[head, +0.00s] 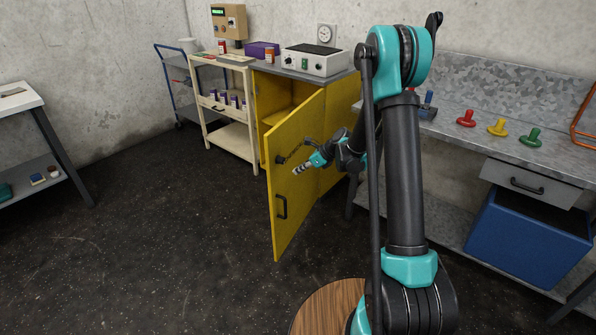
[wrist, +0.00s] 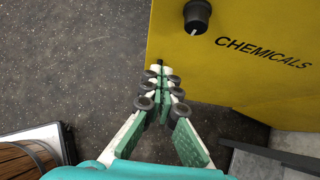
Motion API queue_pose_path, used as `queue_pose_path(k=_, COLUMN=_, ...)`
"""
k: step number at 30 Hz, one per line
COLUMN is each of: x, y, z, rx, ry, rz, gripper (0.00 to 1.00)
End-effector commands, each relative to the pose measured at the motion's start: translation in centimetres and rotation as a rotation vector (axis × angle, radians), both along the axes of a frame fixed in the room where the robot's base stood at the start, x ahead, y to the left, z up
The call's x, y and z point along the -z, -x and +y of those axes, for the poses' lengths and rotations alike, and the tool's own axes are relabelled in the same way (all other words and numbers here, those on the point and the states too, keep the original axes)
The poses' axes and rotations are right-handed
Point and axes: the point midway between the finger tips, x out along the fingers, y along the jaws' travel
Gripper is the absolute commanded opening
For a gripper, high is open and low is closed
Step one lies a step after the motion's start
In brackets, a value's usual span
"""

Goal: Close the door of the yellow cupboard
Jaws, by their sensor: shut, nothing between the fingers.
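The yellow cupboard (head: 344,100) stands at the back wall with its door (head: 289,180) swung well open toward the room. The door carries a black handle (head: 281,207), a black knob and dark lettering. In the wrist view the door (wrist: 220,70) shows the word CHEMICALS and the black knob (wrist: 197,15). My gripper (head: 297,171) is in front of the door's outer face, near the knob and above the handle. In the wrist view my gripper (wrist: 160,70) is shut and empty, its tips overlapping the door's edge in the picture. I cannot tell whether it touches the door.
A grey-white device (head: 316,62) stands on the cupboard top. A cream trolley (head: 231,135) with bottles is at its left. A metal workbench (head: 470,140) with colored knobs and a blue bin (head: 522,235) is at right. The floor left of the door is clear.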

Motion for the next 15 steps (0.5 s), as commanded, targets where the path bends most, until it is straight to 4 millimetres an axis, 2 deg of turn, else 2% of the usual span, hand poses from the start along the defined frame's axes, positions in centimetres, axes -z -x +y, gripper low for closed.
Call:
queue_pose_path(k=11, x=5.3, y=-2.2, z=4.8, rx=-0.003, ry=0.002, rz=-0.001, gripper=0.0)
queue_pose_path(k=15, x=5.1, y=-3.0, z=6.7, rx=-0.004, ry=0.002, rz=-0.002, gripper=0.0)
